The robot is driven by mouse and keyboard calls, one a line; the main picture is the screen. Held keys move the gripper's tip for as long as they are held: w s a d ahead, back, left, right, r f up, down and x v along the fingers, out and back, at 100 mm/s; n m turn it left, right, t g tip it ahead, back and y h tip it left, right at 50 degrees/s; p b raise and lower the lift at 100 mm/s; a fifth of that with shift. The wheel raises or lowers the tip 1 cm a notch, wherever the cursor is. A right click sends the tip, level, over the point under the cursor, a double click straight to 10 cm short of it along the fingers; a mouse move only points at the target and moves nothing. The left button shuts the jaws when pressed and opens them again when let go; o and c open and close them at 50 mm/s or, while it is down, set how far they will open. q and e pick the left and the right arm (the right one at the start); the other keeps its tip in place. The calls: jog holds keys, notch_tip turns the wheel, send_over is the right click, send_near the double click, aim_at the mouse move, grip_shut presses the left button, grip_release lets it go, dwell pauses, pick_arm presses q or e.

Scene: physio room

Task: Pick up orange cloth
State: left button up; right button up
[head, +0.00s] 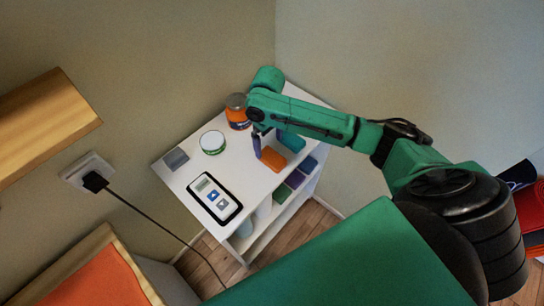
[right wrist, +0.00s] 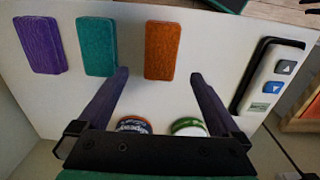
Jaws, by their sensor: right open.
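The orange cloth (head: 273,159) is a folded block lying flat on the white trolley top (head: 180,184). In the right wrist view the orange cloth (right wrist: 162,50) lies ahead of my right gripper (right wrist: 160,76), in line with the gap between its two purple fingers. The right gripper (head: 258,147) is open and empty, close beside the cloth in the head view; I cannot tell whether a finger touches it. My left gripper is not in view.
A teal cloth (right wrist: 96,46) and a purple cloth (right wrist: 40,45) lie beside the orange one. Walls stand behind.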

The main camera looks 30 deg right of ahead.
aim_at(269, 154)
notch_tip(269, 154, down, 5)
jog(key=shift+f+p, duration=0.2)
jog(key=shift+p, duration=0.65)
jog(key=shift+f, duration=0.5)
jog(key=c, duration=1.4)
notch_tip(269, 154, up, 20)
jog(key=b, duration=0.1)
jog(key=shift+b, duration=0.35)
